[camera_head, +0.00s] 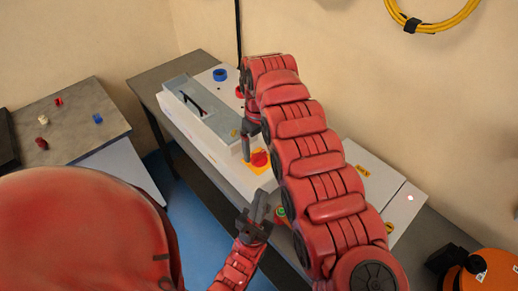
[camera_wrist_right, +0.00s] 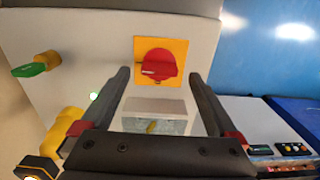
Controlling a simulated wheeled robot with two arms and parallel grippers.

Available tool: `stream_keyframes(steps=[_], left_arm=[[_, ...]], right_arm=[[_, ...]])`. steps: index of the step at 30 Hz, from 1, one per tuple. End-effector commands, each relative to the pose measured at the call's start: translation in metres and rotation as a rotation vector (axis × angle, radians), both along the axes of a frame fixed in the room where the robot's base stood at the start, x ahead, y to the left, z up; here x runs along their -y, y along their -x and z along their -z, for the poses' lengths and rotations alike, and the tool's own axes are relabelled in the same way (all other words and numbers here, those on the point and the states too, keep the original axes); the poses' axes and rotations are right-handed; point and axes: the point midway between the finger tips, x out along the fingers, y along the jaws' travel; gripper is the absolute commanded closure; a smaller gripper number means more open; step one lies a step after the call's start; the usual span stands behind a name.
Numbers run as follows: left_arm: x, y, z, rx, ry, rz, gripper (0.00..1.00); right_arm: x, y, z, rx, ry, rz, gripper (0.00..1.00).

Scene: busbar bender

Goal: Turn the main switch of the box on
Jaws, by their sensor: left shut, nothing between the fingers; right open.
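The main switch (camera_head: 259,158) is a red knob on a yellow-orange plate, on the top of the light grey box (camera_head: 230,170). In the right wrist view the red knob (camera_wrist_right: 157,64) shows between the fingertips and beyond them, with its ridge roughly crosswise. My right gripper (camera_head: 246,142) points down just behind the switch in the head view. Its fingers (camera_wrist_right: 158,76) are open, one on each side of the knob in the picture; I cannot tell whether they touch it. My left gripper (camera_head: 256,208) is shut and empty, lower in the picture, in front of the box.
A blue round part (camera_head: 220,74) is at the box's far end. A side table (camera_head: 75,120) with small coloured parts stands left. A yellow cable (camera_head: 432,20) hangs on the wall. An orange machine (camera_head: 485,275) is lower right.

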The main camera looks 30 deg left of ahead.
Motion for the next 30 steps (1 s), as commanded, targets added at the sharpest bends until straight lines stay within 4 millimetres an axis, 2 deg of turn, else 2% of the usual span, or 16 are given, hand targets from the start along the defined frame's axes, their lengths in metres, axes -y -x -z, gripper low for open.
stream_keyframes(steps=[1,9,13,17,24,30], left_arm=[[0.000,0.000,-0.006,0.000,0.000,0.000,1.00],[0.000,0.000,-0.033,0.000,0.000,0.000,1.00],[0.000,0.000,-0.054,0.000,0.000,0.000,1.00],[0.000,0.000,-0.074,0.000,0.000,0.000,1.00],[0.000,0.000,-0.120,0.000,0.000,0.000,1.00],[0.000,0.000,-0.141,0.000,0.000,0.000,1.00]], right_arm=[[0.000,0.000,-0.011,0.002,-0.002,0.000,0.05],[0.000,0.000,-0.038,0.003,-0.003,0.000,0.05],[0.000,0.000,-0.066,0.003,-0.003,0.000,0.05],[0.000,0.000,-0.086,0.000,0.000,0.000,0.05],[0.000,0.000,-0.126,0.000,-0.001,0.000,0.05],[0.000,-0.001,-0.149,0.002,-0.002,0.001,0.05]])
